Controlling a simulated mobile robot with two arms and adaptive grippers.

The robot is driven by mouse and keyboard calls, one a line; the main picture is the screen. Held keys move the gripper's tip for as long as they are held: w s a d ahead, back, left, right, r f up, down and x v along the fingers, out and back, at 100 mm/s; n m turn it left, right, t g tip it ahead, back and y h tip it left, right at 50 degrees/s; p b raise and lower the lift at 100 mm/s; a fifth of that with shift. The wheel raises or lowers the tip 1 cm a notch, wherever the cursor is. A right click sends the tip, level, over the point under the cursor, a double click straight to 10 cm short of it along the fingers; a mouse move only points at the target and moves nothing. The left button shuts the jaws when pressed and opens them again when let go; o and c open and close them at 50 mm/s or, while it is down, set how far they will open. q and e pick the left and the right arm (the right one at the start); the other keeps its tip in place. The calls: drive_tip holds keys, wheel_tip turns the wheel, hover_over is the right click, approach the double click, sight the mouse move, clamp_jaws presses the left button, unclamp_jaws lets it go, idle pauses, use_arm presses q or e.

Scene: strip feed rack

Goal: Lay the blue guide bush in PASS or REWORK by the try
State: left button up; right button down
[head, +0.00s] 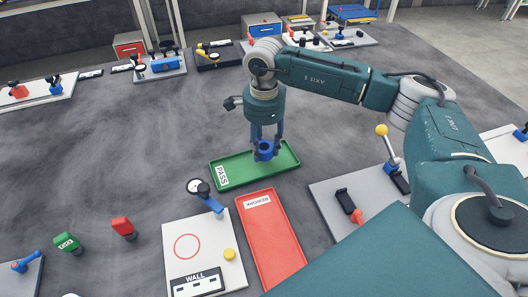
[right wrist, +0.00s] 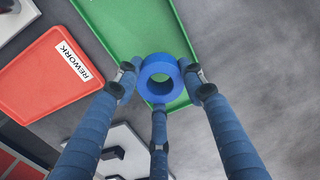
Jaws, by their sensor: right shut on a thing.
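The blue guide bush (head: 265,149) is a short ring with a central hole. My right gripper (head: 266,140) is shut on it and holds it over the green PASS tray (head: 232,179). In the right wrist view the bush (right wrist: 158,76) sits between my three blue fingers (right wrist: 160,85), with the green tray (right wrist: 115,28) behind it. Whether the bush touches the tray floor cannot be told. The red REWORK tray (head: 272,240) lies nearer and is empty; it also shows in the right wrist view (right wrist: 40,88). My left gripper is not in view.
A white WALL board (head: 217,240) with a dial gauge (head: 196,187) and a yellow knob (head: 229,254) stands left of the red tray. A grey plate (head: 330,205) with a clamp is at right. The table's middle left is clear.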

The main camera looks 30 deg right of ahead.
sight(264, 154)
wheel_tip(264, 154, down, 2)
drive_tip(key=shift+f, duration=0.6)
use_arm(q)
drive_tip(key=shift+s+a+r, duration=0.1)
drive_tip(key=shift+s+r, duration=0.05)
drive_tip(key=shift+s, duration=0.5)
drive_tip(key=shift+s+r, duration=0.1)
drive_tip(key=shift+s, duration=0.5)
use_arm(e)
drive_tip(key=shift+f, duration=0.1)
drive_tip(key=c, duration=1.3)
unclamp_jaws()
drive_tip(key=shift+c, duration=0.2)
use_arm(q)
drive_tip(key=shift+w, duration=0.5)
